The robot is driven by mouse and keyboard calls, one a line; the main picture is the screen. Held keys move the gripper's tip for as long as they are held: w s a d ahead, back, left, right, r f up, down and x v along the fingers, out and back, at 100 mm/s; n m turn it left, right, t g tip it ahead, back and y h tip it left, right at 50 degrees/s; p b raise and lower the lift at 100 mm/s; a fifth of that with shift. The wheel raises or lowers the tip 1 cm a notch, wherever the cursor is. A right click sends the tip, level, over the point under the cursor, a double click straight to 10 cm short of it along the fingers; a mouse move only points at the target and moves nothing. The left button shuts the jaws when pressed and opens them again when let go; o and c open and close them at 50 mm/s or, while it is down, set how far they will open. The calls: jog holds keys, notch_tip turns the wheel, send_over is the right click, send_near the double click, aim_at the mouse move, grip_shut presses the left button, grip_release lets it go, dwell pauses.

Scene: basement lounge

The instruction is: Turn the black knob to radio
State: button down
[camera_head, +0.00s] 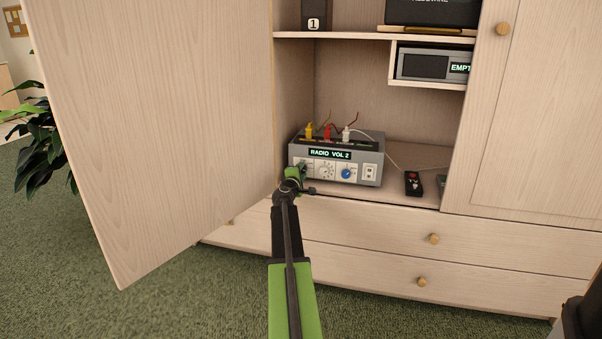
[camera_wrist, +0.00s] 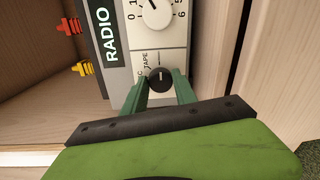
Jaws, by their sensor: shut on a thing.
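The grey amplifier box (camera_head: 376,160) stands on the cabinet's lower shelf, and its display (camera_head: 330,154) reads "RADIO VOL 2". The black knob (camera_wrist: 160,76) is on its front panel, beside the lettering "TAPE" and a partly hidden label. The knob's white pointer line shows. My gripper (camera_wrist: 161,88) has its green fingers on both sides of the knob, shut on it. In the head view my gripper (camera_head: 298,173) hides the knob at the box's front left. A white dial (camera_wrist: 156,12) numbered around its edge is next to the knob.
A blue knob (camera_head: 347,173) and a switch (camera_head: 370,171) are further right on the panel. Yellow, red and white plugs stand on top. A remote (camera_head: 413,183) lies right of the box. The open cabinet door (camera_head: 160,130) stands close on the left.

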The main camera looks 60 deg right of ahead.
jog(key=c, duration=1)
grip_release()
jog(key=p+v, duration=0.1)
jog(key=v, duration=1.6)
jog(key=shift+a, duration=0.2)
